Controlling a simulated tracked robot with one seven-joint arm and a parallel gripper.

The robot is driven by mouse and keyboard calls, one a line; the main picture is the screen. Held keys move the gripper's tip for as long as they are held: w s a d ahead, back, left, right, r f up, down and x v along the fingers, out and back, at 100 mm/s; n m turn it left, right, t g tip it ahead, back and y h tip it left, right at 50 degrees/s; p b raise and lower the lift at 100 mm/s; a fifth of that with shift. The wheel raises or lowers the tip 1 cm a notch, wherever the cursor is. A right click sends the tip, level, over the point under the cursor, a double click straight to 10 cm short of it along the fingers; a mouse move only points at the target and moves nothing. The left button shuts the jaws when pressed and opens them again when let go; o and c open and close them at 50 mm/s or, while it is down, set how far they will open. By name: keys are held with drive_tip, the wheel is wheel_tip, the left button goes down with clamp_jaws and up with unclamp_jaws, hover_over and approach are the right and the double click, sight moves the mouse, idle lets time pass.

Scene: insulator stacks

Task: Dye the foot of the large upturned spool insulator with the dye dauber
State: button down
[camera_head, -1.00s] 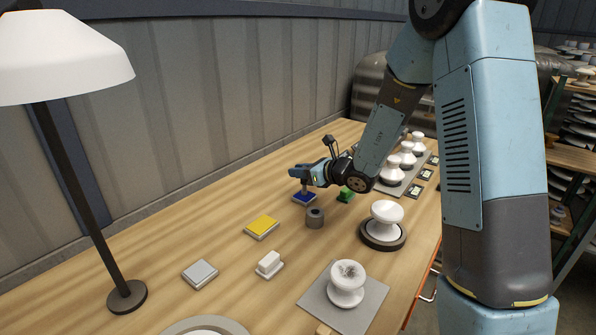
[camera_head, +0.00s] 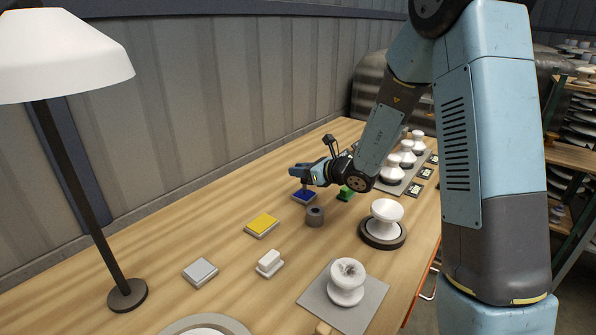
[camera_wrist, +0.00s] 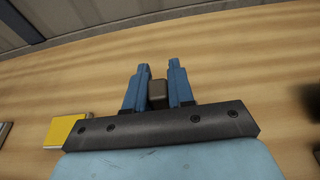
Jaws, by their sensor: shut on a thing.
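My gripper (camera_head: 303,172) is at the far part of the bench, over the blue pad (camera_head: 305,197). In the wrist view the two blue fingers of my gripper (camera_wrist: 158,66) are shut on a brown-grey block, the handle of the dauber (camera_wrist: 157,93). The dauber's lower end is down at the blue pad; I cannot tell whether it touches. A white spool insulator (camera_head: 386,214) stands on a dark round base (camera_head: 383,240). Another white spool (camera_head: 346,286), with dark smudges on its top face, stands on a grey mat (camera_head: 366,311). Both are apart from my gripper.
A yellow pad (camera_head: 262,225), a grey pad (camera_head: 200,272), a white block (camera_head: 269,261) and a dark grey cylinder (camera_head: 315,216) lie on the bench. A green thing (camera_head: 345,193) is right of my gripper. More insulators (camera_head: 406,160) stand behind. A lamp (camera_head: 127,294) stands at left.

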idle(0.3)
wheel_tip(320, 180, up, 7)
idle(0.9)
idle(0.5)
